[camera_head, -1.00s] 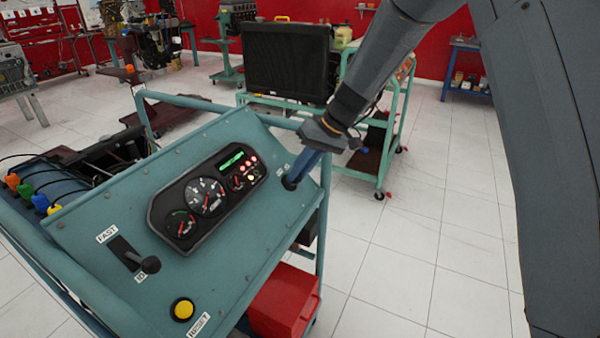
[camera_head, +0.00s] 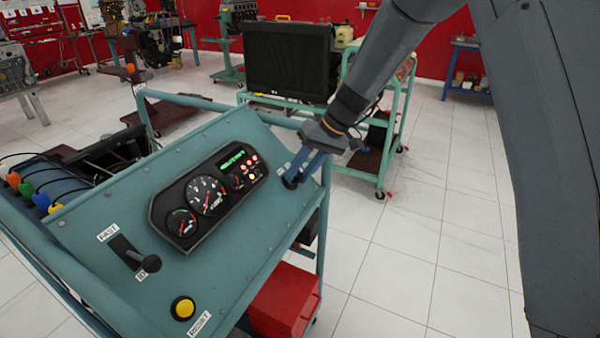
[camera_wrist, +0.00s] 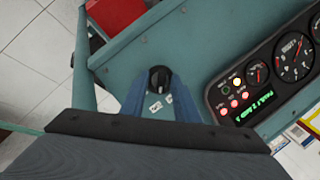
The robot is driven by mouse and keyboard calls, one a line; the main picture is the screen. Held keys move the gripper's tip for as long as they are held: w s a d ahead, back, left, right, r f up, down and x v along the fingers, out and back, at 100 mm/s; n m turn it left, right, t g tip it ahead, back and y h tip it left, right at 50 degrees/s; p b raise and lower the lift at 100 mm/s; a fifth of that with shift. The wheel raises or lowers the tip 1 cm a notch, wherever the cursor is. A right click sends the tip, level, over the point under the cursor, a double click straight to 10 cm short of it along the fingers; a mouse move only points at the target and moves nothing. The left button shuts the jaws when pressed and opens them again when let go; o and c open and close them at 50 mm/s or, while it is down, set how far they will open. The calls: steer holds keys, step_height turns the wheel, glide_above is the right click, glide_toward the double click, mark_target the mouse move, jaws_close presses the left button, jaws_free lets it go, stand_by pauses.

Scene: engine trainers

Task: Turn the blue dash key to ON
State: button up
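The dash key (camera_wrist: 159,78) is a round black knob on the blue-green dash panel (camera_wrist: 210,58). It sits between the two blue fingertips of my gripper (camera_wrist: 160,84) in the wrist view. The fingers press close on both sides of the knob, and small white labels (camera_wrist: 158,105) show between them. In the head view my gripper (camera_head: 297,178) reaches down to the panel's right end, and its fingers mostly hide the knob. The gauge cluster (camera_head: 207,197) has a lit green display and several lit lamps.
Left of the key on the panel are a black lever (camera_head: 150,263) and a yellow button (camera_head: 183,308). A tube rail (camera_head: 190,100) runs along the panel's back. A red box (camera_head: 285,302) is below. Open tiled floor (camera_head: 430,260) lies to the right.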

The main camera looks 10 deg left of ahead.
steer(key=b+v, duration=0.1)
steer(key=v, duration=0.7)
